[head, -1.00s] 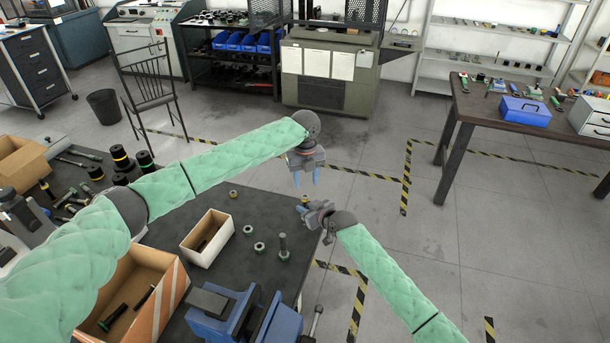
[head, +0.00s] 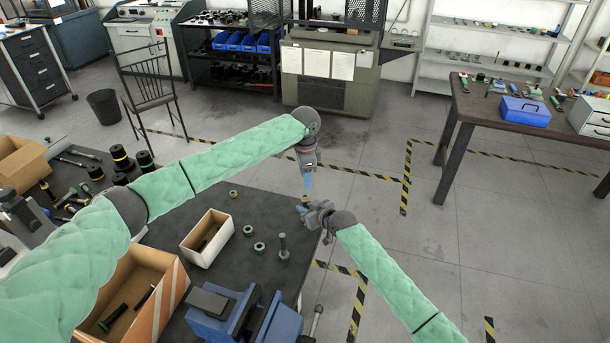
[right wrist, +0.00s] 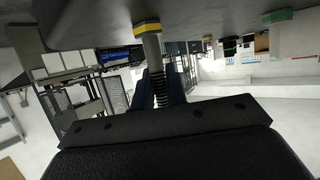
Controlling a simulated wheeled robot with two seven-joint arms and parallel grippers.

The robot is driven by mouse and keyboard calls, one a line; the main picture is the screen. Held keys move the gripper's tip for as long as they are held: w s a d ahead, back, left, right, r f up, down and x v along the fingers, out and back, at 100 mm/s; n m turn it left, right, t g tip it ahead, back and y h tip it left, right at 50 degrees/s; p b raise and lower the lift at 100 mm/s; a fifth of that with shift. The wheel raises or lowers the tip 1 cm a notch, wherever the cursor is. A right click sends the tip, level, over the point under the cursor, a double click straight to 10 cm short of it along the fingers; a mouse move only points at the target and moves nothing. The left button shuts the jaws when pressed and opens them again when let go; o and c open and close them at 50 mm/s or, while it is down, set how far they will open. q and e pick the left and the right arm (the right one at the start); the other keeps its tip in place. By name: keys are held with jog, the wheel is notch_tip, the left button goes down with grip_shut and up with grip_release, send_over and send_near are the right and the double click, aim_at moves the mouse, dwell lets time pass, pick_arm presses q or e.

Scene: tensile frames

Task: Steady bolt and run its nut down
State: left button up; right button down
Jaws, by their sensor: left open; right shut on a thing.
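My left gripper (head: 308,181) is open and points down just above my right gripper (head: 303,210), near the far right of the dark table (head: 215,268). My right gripper is shut on a bolt. In the right wrist view, its threaded shank (right wrist: 160,97) sits between the blue fingers (right wrist: 180,88). A yellow-banded end (right wrist: 146,27) shows at the other end of the shank. In the head view a small yellow piece (head: 305,198) shows between the two grippers. I cannot tell whether the left fingers surround it.
Several loose nuts (head: 259,246) and an upright bolt (head: 283,247) stand on the table. A white box (head: 225,255), a cardboard box (head: 168,312) and a blue vise (head: 265,322) are nearer.

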aim_at(305, 198)
pick_arm(q)
jog(key=n, duration=0.4)
jog(key=shift+r, duration=0.1)
jog(key=n, duration=3)
jog(key=shift+s+a+r+n, duration=0.1)
jog(key=shift+a+n, duration=0.05)
jog(key=shift+n, duration=0.25)
jog(key=shift+f, duration=4.05)
